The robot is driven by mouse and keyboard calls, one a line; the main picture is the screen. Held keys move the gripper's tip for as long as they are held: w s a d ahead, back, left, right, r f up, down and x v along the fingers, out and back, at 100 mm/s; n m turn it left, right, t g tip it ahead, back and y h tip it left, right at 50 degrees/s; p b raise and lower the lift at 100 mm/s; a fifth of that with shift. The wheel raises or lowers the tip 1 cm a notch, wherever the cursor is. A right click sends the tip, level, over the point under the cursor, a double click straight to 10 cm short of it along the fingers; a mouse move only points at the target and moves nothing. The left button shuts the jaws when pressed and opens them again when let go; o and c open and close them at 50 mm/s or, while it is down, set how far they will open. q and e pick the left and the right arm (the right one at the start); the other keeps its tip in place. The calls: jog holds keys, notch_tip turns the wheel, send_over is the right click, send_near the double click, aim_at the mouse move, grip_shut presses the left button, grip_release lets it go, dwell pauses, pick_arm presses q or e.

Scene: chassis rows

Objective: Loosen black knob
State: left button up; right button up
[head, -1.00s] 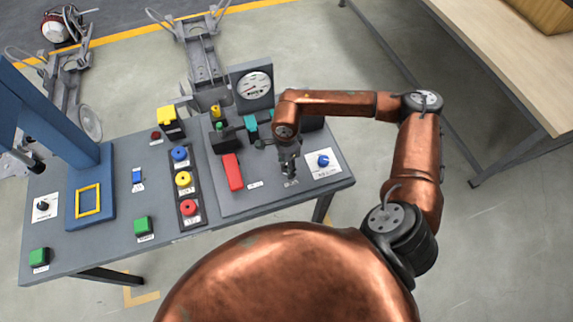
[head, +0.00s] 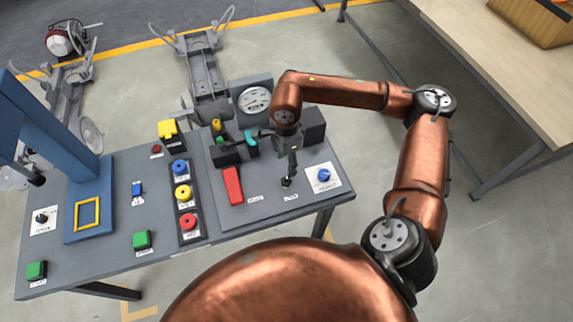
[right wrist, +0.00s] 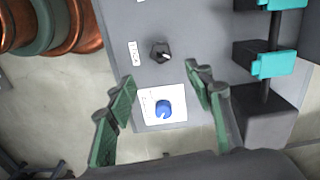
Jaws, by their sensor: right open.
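The black knob (head: 286,182) sits on the raised grey panel at the right part of the bench, just below my right gripper (head: 292,166). In the right wrist view the black knob (right wrist: 160,52) has a pale pointer mark, and a small label lies beside it. My right gripper (right wrist: 160,98) is open and empty, its green-padded fingers apart; the knob shows beyond the fingertips, not between them. A second black knob (head: 41,217) sits on a white plate at the bench's far left. My left gripper is not in view.
A blue knob (head: 324,175) on a white plate is close to the right of the black knob. A red bar (head: 233,185) lies to the left. Teal-handled levers (right wrist: 275,65) and a gauge (head: 255,99) stand behind. Coloured buttons (head: 182,193) fill the middle.

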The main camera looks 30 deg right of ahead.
jog(key=m+p, duration=0.7)
jog(key=p, duration=0.6)
send_over(286, 181)
notch_tip(286, 181, down, 4)
jog(key=shift+f, duration=0.15)
notch_tip(286, 181, down, 8)
jog(key=shift+f+p, duration=0.1)
jog(key=shift+p, duration=0.25)
jog(key=shift+c, duration=0.4)
jog(key=c, duration=1.1)
